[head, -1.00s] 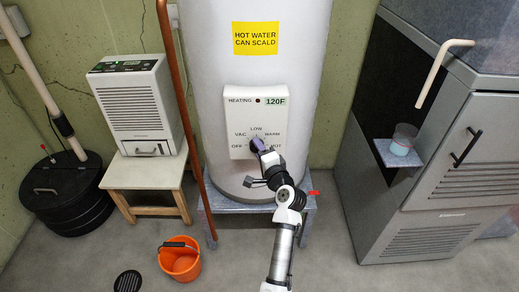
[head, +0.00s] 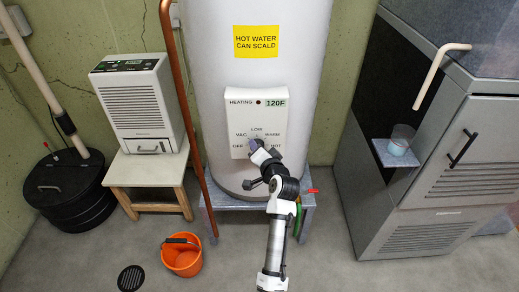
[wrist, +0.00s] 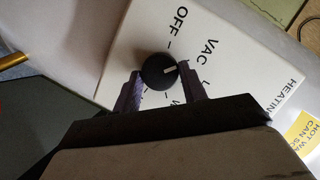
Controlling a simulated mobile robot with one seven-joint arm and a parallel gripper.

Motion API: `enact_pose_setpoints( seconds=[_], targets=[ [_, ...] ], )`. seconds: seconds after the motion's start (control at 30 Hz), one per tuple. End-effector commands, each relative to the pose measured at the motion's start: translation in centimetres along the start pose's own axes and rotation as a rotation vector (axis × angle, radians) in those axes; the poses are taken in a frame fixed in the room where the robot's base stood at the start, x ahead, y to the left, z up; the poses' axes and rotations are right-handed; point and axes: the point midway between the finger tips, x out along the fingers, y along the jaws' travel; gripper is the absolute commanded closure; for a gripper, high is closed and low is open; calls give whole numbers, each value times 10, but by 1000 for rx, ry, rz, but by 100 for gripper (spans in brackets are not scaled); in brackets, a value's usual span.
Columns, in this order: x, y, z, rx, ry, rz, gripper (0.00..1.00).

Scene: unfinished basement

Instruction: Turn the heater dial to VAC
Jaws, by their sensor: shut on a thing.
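The heater dial (wrist: 158,72) is a round black knob on the white control panel (wrist: 130,40), seen in the wrist view. Its white pointer line aims between the VAC and LOW labels; OFF is beyond VAC. My gripper (wrist: 160,82) has its two purple fingers on either side of the dial, shut on it. In the head view my gripper (head: 257,150) reaches the panel (head: 240,119) on the front of the white tank (head: 215,60) and largely hides the dial.
A copper pipe (head: 179,95) runs down just left of the tank. A grey cabinet (head: 440,160) with a small shelf and cup (head: 401,140) stands right. A dehumidifier on a stool (head: 145,173) and an orange bucket (head: 182,262) are left. The front floor is mostly clear.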

Motion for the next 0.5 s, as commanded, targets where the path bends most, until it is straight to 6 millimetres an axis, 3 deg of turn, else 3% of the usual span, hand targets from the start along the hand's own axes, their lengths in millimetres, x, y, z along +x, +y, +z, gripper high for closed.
enact_pose_setpoints(
  seconds=[0.37,0.4,0.5],
  targets=[
    [0,0,1,-4,-2,2,81],
    [0,0,1,-4,-2,2,56],
    [0,0,1,-4,-1,2,42]
  ],
)
